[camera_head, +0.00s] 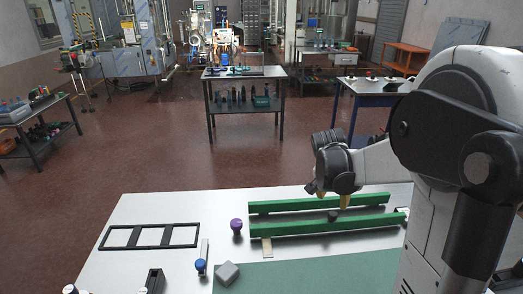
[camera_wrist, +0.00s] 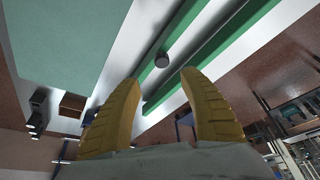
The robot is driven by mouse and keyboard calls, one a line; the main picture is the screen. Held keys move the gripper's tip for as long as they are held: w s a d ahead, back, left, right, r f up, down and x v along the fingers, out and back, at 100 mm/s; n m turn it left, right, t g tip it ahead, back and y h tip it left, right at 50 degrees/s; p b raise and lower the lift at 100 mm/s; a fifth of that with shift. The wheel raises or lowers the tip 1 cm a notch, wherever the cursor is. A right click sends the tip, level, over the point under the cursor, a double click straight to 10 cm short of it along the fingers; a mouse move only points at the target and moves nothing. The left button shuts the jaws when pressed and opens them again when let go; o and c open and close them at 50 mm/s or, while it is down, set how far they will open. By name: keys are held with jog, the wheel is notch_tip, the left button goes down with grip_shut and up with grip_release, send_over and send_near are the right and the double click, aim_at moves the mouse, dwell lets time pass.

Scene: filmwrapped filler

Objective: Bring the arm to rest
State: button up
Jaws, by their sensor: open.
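My gripper (camera_head: 333,200) hangs over the right part of the table in the head view, close to two long green rails. In the wrist view its two yellow fingers (camera_wrist: 160,92) stand apart with nothing between them. A small dark round piece (camera_head: 333,215) lies between the green rails, just below the fingertips in the head view. It also shows in the wrist view (camera_wrist: 162,60), beyond the fingers. My arm reaches in from the right and bends down at the wrist.
The light table (camera_head: 150,208) holds a black frame (camera_head: 150,236), a purple-topped piece (camera_head: 236,226), a blue-topped piece (camera_head: 200,266), a grey block (camera_head: 227,272) and a green mat (camera_head: 320,274). The far rail (camera_head: 285,206) and near rail (camera_head: 300,228) run across the right. Other benches stand beyond open floor.

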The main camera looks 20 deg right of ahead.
jog(key=s+a+n+t+y+b, duration=0.1)
jog(key=s+a+n, duration=0.3)
jog(key=a, duration=0.5)
jog(key=s+a+r+n+t+y+b, duration=0.1)
jog(key=s+a+n+t+b, duration=0.1)
jog(key=a, duration=0.7)
jog(key=s+a+n+t+y+b, duration=0.2)
jog(key=s+a+n+b, duration=0.1)
jog(key=s+a+n, duration=0.3)
jog(key=s+a, duration=0.2)
jog(key=shift+a+r+n, duration=0.3)
jog(key=shift+a, duration=0.1)
jog(key=shift+o, duration=0.4)
dwell(0.7)
